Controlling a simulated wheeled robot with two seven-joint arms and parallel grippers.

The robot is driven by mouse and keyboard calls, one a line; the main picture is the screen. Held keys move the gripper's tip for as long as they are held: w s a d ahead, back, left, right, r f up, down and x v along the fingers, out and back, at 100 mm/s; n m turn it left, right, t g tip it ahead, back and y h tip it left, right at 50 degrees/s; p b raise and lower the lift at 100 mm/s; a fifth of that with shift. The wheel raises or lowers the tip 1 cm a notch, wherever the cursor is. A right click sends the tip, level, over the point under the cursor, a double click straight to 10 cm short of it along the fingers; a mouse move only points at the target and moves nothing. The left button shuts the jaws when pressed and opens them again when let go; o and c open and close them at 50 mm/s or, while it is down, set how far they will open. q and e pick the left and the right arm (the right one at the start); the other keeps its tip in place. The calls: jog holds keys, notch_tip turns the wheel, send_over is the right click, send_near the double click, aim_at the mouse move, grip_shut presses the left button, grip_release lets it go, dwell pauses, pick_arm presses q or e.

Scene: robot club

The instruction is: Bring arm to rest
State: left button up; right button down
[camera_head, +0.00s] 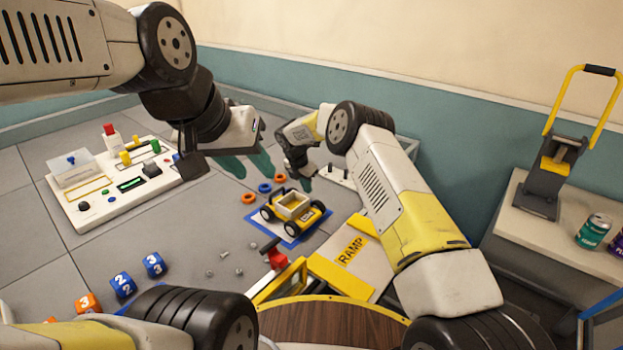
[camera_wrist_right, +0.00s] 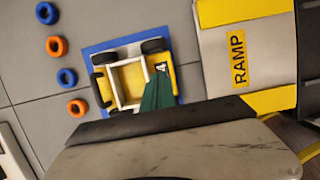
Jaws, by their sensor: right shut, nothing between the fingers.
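My left gripper (camera_head: 250,172) hangs above the grey floor at the upper middle of the head view, between the white control panel and the toy car. Its two dark green fingers stand apart, with nothing seen between them. My right gripper (camera_head: 304,182) is just behind and above the yellow toy car (camera_head: 293,206). In the right wrist view, its green fingers (camera_wrist_right: 159,90) are together and empty, overlapping the side of the car. The car stands on a blue square mat (camera_wrist_right: 90,52). Whether the fingers touch the car cannot be told.
A yellow and white ramp (camera_head: 345,255) lies right of the car. Orange and blue rings (camera_head: 249,198) lie beside it. A control panel (camera_head: 110,190) and numbered cubes (camera_head: 123,284) are left. A side table (camera_head: 515,215) holds cans (camera_head: 593,231).

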jog(key=s+d+r+m+y, duration=0.1)
jog(key=s+d+r+m, duration=0.2)
jog(key=r, duration=0.7)
jog(key=s+d+r+m, duration=0.1)
jog(key=d+r+m, duration=0.3)
jog(key=r, duration=0.6)
jog(key=s+d+r+m+t, duration=0.1)
jog(key=s+d+r+m, duration=0.25)
jog(key=s+r, duration=0.2)
jog(key=s+d+r+m, duration=0.3)
jog(key=s+d+r, duration=0.2)
jog(key=r, duration=0.2)
jog(key=s+d+r+m+t+y, duration=0.1)
jog(key=s+d+r+m, duration=0.2)
jog(key=s, duration=0.4)
jog(key=s+d+r+m+y, duration=0.1)
jog(key=s+d+r+m, duration=0.25)
jog(key=s, duration=0.35)
jog(key=s+d+f+m+t+y, duration=0.1)
jog(key=s+d+f+m, duration=0.1)
jog(key=s+m, duration=0.6)
jog(key=s+f, duration=0.1)
jog(key=s, duration=0.6)
jog(key=shift+s+d+m, duration=0.15)
jog(key=shift+s+m, duration=0.15)
jog(key=shift+s, duration=0.05)
